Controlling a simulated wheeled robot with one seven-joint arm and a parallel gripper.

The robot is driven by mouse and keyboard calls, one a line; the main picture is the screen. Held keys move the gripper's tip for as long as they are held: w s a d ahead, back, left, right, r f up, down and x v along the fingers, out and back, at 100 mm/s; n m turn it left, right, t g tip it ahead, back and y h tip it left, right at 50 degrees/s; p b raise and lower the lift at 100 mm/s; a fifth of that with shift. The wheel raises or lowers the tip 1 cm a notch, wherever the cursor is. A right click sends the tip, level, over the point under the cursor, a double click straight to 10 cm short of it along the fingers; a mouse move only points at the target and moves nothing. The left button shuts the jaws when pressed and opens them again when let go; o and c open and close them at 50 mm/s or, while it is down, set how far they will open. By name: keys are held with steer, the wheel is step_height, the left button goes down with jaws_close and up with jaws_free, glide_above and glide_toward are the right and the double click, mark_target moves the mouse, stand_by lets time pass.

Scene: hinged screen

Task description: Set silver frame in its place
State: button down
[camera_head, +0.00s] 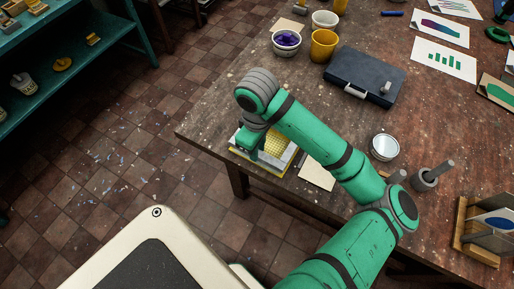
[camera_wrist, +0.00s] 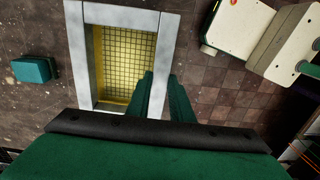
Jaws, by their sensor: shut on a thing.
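The silver frame (camera_wrist: 75,50) is a flat rectangular surround in the wrist view. A yellow gridded screen with a yellow rim (camera_wrist: 125,55) shows through its opening. My gripper (camera_wrist: 162,92) is shut on the frame's right side bar, and the fingers hide part of that bar. In the head view my gripper (camera_head: 256,148) is at the table's near left edge, and the yellow grid (camera_head: 278,148) shows beside it. My arm hides much of the frame there. I cannot tell whether the frame touches what lies under it.
The blue case (camera_head: 364,75), yellow cup (camera_head: 323,45) and bowl (camera_head: 286,42) stand farther back on the table (camera_head: 220,110). A white card (camera_head: 317,174) and round tin (camera_head: 384,147) lie to the right. A teal block (camera_wrist: 33,69) shows left of the frame in the wrist view.

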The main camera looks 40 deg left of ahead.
steer(key=shift+f, duration=0.35)
steer(key=shift+f, duration=0.65)
steer(key=c, duration=1.2)
jaws_free()
steer(key=shift+r, duration=4)
